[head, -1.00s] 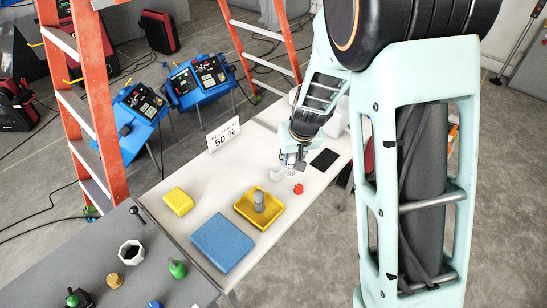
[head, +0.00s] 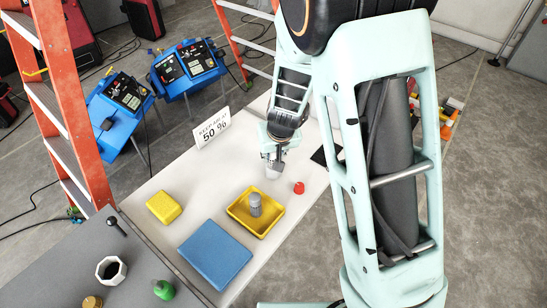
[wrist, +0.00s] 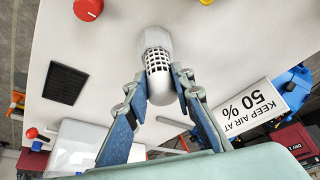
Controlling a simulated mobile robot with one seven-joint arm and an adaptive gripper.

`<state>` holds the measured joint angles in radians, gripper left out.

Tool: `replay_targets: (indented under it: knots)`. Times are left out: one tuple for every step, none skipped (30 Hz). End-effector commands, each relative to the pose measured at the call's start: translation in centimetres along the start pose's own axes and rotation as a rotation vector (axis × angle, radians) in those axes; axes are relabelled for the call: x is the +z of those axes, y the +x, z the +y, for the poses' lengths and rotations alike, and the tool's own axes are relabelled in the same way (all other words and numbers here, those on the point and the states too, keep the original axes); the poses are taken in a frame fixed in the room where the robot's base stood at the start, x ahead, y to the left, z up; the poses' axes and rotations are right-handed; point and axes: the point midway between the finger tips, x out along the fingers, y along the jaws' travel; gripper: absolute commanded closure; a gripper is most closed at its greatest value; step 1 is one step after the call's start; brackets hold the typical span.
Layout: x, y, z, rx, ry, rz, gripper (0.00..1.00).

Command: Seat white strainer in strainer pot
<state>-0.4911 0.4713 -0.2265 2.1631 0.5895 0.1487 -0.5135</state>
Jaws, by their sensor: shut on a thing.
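The white strainer (wrist: 158,62) has a rounded solid end and a dark-gridded basket. My gripper (wrist: 161,82) is shut on it by its rounded end in the wrist view. The basket points at the pale faceted strainer pot (wrist: 155,36), in line with it. The pot's near edge overlaps the basket in the picture; I cannot tell how far the basket is inside. In the head view my gripper (head: 274,158) is right above the small pale pot (head: 273,173) on the white table, and the strainer is mostly hidden there.
A red knob-like thing (head: 299,188) stands close right of the pot. A yellow tray (head: 236,213) with a grey bottle (head: 255,204) lies nearer. A blue block (head: 214,254), a yellow block (head: 163,207), a sign (head: 212,129) and a black pad (wrist: 65,83) are around.

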Motion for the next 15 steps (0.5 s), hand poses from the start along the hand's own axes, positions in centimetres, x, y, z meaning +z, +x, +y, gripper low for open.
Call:
replay_targets:
  knots:
    - [0.76, 1.32, -0.23, 0.000, -0.001, -0.003, 1.00]
    - [0.91, 1.58, -0.33, -0.001, -0.001, -0.002, 1.00]
    - [1.06, 1.82, -0.44, -0.001, 0.000, -0.001, 1.00]
    - [1.11, 1.91, -0.50, -0.001, 0.000, -0.001, 1.00]
    - [1.14, 1.94, -0.54, -0.001, 0.001, 0.000, 1.00]
    - [1.15, 1.91, -0.56, 0.000, 0.001, 0.000, 1.00]
    - [1.13, 1.86, -0.56, 0.000, 0.001, 0.000, 1.00]
    - [1.12, 1.80, -0.55, 0.000, 0.001, -0.001, 1.00]
    - [1.12, 1.76, -0.54, 0.000, 0.001, -0.001, 1.00]
    - [1.12, 1.75, -0.53, 0.000, 0.001, -0.001, 1.00]
    - [1.12, 1.75, -0.53, 0.000, 0.001, -0.001, 1.00]
    - [1.15, 1.75, -0.53, 0.000, 0.001, -0.002, 0.75]
    - [1.14, 1.74, -0.53, 0.000, 0.001, -0.002, 0.71]
    - [1.13, 1.74, -0.53, 0.000, 0.001, -0.002, 0.68]
    - [1.11, 1.73, -0.53, 0.000, 0.001, -0.001, 0.64]
